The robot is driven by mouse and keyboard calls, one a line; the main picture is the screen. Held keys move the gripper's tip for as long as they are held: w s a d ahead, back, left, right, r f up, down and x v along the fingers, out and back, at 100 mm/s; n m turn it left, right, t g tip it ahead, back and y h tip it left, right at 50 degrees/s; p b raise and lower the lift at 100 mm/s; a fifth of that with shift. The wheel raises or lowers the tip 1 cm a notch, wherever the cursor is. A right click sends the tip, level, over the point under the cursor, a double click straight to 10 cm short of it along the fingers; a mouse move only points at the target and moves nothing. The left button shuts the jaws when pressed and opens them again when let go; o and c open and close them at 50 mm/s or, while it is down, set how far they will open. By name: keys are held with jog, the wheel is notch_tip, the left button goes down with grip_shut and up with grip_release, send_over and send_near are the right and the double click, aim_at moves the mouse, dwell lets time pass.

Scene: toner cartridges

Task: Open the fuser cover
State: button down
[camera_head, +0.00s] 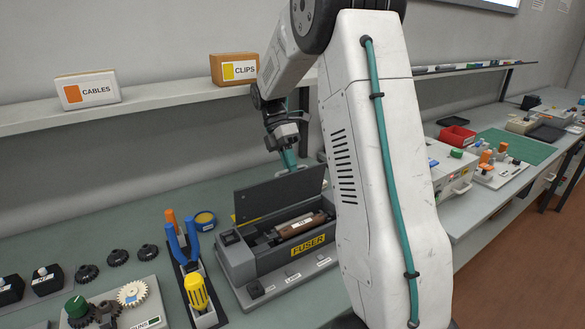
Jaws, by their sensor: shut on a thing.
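The fuser unit (240,262) is a dark grey box with a yellow FUSER label on its front, standing on the bench. Its dark fuser cover (278,196) is raised and stands tilted up along the back edge. The inside is exposed, with a brown roller-like part (302,225) lying in it. My gripper (289,162) is at the upper edge of the cover, its teal fingers shut on it. The fingertips are partly hidden behind the cover. My arm hides the right end of the fuser unit.
A tool holder (205,318) with pliers and a yellow screwdriver stands left of the fuser unit, near a round blue-and-yellow tin (204,221). Gears (132,293) lie further left. A shelf (150,108) with CABLES and CLIPS boxes runs above the bench, behind my arm.

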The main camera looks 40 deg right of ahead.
jog(key=shift+f, duration=0.25)
jog(key=c, duration=1.5)
grip_release()
jog(key=shift+r, duration=0.2)
jog(key=shift+r, duration=0.2)
jog(key=r, duration=0.1)
jog(key=s+r, duration=0.1)
jog(key=r, duration=0.1)
jog(key=shift+a, duration=0.2)
jog(key=s+a, duration=0.1)
jog(key=s, duration=0.3)
jog(key=s+a+r, duration=0.1)
jog(key=s+a, duration=0.1)
jog(key=s, duration=0.3)
jog(key=s+a, duration=0.2)
jog(key=s, duration=0.3)
jog(key=shift+r, duration=0.2)
